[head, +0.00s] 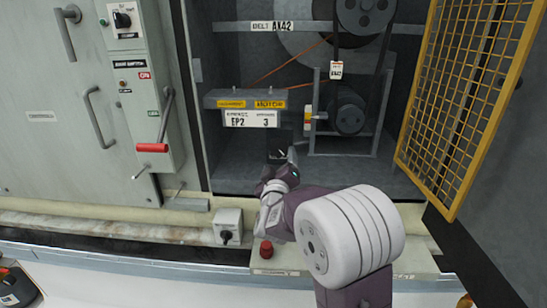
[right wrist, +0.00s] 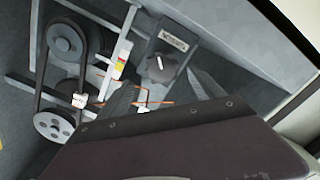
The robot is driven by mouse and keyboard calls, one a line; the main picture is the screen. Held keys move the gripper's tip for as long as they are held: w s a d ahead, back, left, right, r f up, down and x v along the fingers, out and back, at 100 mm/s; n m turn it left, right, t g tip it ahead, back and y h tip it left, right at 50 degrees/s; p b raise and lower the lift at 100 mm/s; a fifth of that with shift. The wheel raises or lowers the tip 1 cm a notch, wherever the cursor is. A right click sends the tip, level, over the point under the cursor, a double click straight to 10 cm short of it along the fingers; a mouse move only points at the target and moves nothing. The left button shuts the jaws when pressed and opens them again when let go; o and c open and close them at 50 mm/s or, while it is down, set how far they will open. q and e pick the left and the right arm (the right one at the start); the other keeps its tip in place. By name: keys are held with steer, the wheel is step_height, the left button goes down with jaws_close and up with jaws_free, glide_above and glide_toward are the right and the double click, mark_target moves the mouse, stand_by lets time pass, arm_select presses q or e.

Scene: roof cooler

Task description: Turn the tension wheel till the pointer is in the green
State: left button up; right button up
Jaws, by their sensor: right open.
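The tension wheel (right wrist: 161,68) is a dark lobed knob with a white mark, on a grey block with a label. In the head view its dark block (head: 279,145) stands just beyond my right gripper (head: 281,172), which partly hides it. In the right wrist view my right gripper (right wrist: 163,80) is open, with its two dark fingers apart at either side of the wheel's near side; I cannot tell if they touch it. A narrow upright scale (head: 308,117) with coloured bands stands beside the block; it also shows in the right wrist view (right wrist: 121,58). Its pointer is too small to read. My left gripper is out of view.
A belt and pulleys (head: 348,110) stand behind the wheel. A yellow mesh door (head: 470,95) is open at the right. A red button (head: 266,249) and a switch box (head: 228,228) sit on the front ledge.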

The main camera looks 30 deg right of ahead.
mark_target(279, 149)
steer(key=x, duration=0.9)
steer(key=shift+w+a+r, duration=0.1)
steer(key=shift+w+a, duration=0.05)
steer(key=shift+a, duration=0.1)
steer(key=c, duration=1.3)
